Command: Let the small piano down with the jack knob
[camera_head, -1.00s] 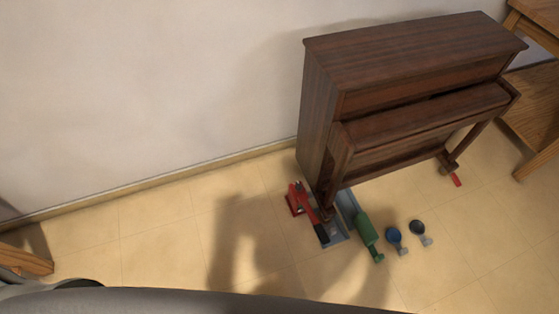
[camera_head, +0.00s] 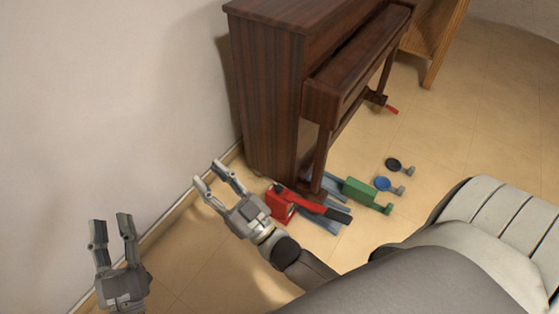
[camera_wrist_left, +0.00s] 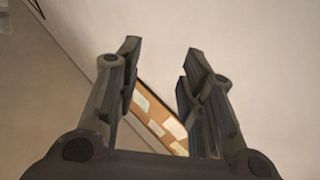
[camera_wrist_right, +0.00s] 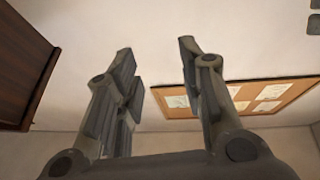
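The small brown piano (camera_head: 265,95) stands by the wall. A red jack (camera_head: 281,203) with a long red and black handle (camera_head: 330,211) is on the floor at the piano's near front leg. I cannot make out the jack's knob. My right gripper (camera_head: 210,176) is open and empty, left of the jack and apart from it in the picture. My left gripper (camera_head: 111,222) is open and empty, farther left beside the wall. Both wrist views show spread fingers with nothing between them. The piano's dark side (camera_wrist_right: 22,75) shows in the right wrist view.
A green tool-like piece (camera_head: 364,192), a blue round piece (camera_head: 383,184) and a black round piece (camera_head: 394,164) lie right of the jack. Blue-grey strips (camera_head: 322,222) lie by it. A small red piece (camera_head: 391,108) is at the far leg. Floor (camera_head: 480,110) at right is clear.

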